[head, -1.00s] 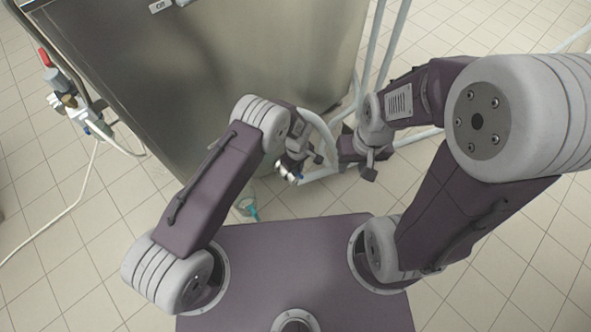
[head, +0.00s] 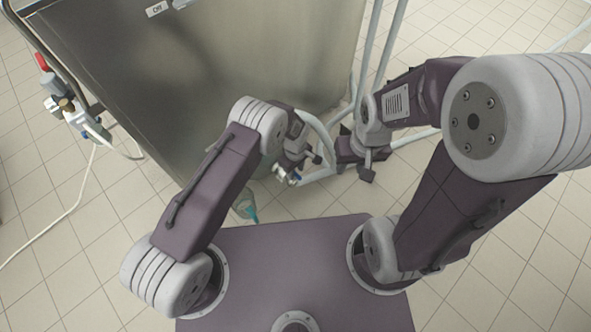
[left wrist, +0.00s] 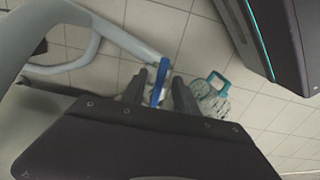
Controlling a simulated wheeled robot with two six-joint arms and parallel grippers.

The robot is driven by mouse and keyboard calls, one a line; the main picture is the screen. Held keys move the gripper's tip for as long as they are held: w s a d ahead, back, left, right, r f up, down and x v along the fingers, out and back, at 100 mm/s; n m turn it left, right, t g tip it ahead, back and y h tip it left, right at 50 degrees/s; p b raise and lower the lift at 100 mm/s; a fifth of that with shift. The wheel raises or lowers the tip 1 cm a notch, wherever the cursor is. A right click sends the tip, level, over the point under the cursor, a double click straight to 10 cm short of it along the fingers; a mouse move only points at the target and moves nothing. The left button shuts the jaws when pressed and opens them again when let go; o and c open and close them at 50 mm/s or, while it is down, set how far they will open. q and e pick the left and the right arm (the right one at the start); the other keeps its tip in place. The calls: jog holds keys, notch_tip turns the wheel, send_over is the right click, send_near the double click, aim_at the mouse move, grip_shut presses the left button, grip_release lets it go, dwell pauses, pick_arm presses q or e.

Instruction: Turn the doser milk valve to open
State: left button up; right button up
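A blue valve lever (left wrist: 159,82) shows in the left wrist view between the two dark fingers of my left gripper (left wrist: 158,88). The fingers stand apart, with a gap visible on each side of the lever. In the head view, a small silver fitting with a blue bit (head: 297,180) shows just below my left gripper (head: 291,164), beside the steel machine. The rest of the valve is hidden behind the gripper. My right gripper (head: 366,164) hangs beside the white tubes, and its fingers are too small to read.
The large steel machine (head: 200,75) fills the upper left. White frame tubes (head: 378,40) run on its right, close to both grippers. A clear container with a teal handle (head: 246,206) stands on the tiled floor; it also shows in the left wrist view (left wrist: 212,98). Hoses and fittings (head: 72,108) hang at far left.

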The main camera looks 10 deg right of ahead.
aim_at(296, 173)
pick_arm(q)
notch_tip(296, 173, up, 9)
jog(key=p, duration=0.4)
